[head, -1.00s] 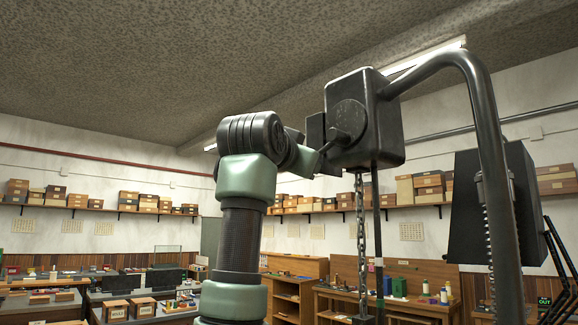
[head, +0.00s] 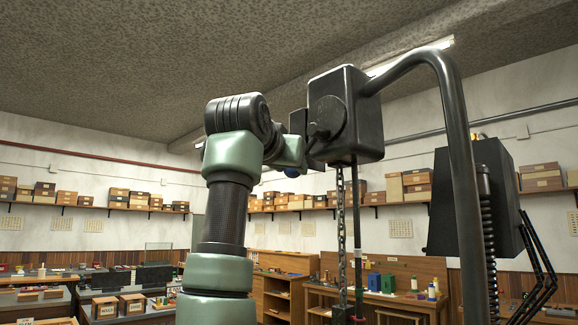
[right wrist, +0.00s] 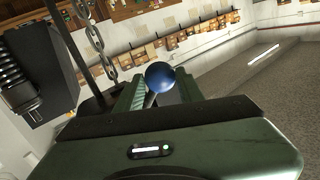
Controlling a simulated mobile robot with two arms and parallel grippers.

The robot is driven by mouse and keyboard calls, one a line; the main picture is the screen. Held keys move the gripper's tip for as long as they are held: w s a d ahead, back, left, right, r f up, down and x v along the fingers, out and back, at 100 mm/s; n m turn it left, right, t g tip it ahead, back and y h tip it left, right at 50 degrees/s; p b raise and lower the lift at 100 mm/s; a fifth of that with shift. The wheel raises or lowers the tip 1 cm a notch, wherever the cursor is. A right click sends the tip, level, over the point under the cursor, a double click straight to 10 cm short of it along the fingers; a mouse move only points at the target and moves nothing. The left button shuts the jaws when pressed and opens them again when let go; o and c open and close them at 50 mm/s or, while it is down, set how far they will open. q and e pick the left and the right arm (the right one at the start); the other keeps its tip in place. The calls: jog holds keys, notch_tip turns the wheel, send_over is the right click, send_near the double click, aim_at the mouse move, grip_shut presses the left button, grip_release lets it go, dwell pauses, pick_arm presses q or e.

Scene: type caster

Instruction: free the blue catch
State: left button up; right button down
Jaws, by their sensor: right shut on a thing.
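The blue catch shows as a round blue knob (right wrist: 160,77) in the right wrist view. It sits between the two fingers of my right gripper (right wrist: 162,90), which is shut on it. The gripper is beside the left side of a black housing (head: 352,110) with a round dark cap and short lever. Most of the catch's shank is hidden by the fingers. My left gripper is not in view.
A chain (head: 341,225) hangs below the housing, beside a thin dark rod. A thick bent black pipe (head: 455,110) runs from the housing down the right side. A dark box (head: 470,200) and a coil spring (head: 488,215) stand behind it. Workbenches and shelves are farther back.

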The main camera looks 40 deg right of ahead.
jog(key=c, duration=1.2)
grip_release()
jog(key=shift+d, duration=0.1)
jog(key=shift+s, duration=0.1)
jog(key=b+v, duration=0.3)
jog(key=v, duration=0.4)
jog(key=shift+s+a, duration=0.2)
jog(key=shift+a, duration=0.15)
